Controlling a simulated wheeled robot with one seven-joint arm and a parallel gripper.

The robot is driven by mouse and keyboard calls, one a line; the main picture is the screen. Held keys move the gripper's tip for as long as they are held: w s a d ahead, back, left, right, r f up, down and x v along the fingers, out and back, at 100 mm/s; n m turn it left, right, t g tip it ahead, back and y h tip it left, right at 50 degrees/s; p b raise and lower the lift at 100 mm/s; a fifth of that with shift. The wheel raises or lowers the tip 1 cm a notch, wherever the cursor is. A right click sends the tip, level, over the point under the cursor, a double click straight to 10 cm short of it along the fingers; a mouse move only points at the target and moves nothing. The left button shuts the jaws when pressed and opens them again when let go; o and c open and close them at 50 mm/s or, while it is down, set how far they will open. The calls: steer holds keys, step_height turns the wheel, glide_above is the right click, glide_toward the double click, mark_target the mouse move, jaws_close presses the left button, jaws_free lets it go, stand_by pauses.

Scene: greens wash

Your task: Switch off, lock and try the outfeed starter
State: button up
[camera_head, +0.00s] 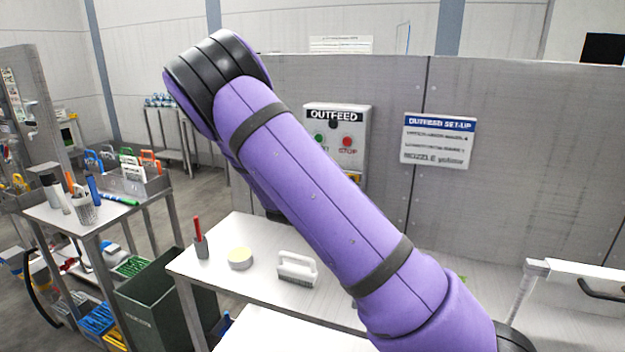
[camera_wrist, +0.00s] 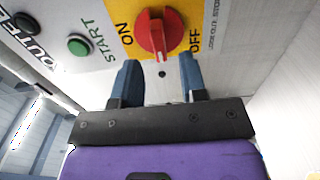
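The outfeed starter (camera_head: 362,118) is a grey box on the partition, with a green START button (camera_head: 320,138) and red STOP button (camera_head: 347,142). My arm hides its lower part in the head view. A small dark hole lies just below the handle. My gripper (camera_wrist: 160,80) is open and empty, its two blue-grey fingers apart just below the handle.
A dark green bin (camera_head: 150,305) stands between the tables. A set-up sign (camera_head: 437,140) hangs right of the starter.

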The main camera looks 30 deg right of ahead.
steer(key=v, duration=0.7)
steer(key=shift+s+a, duration=0.15)
steer(key=shift+a, duration=0.05)
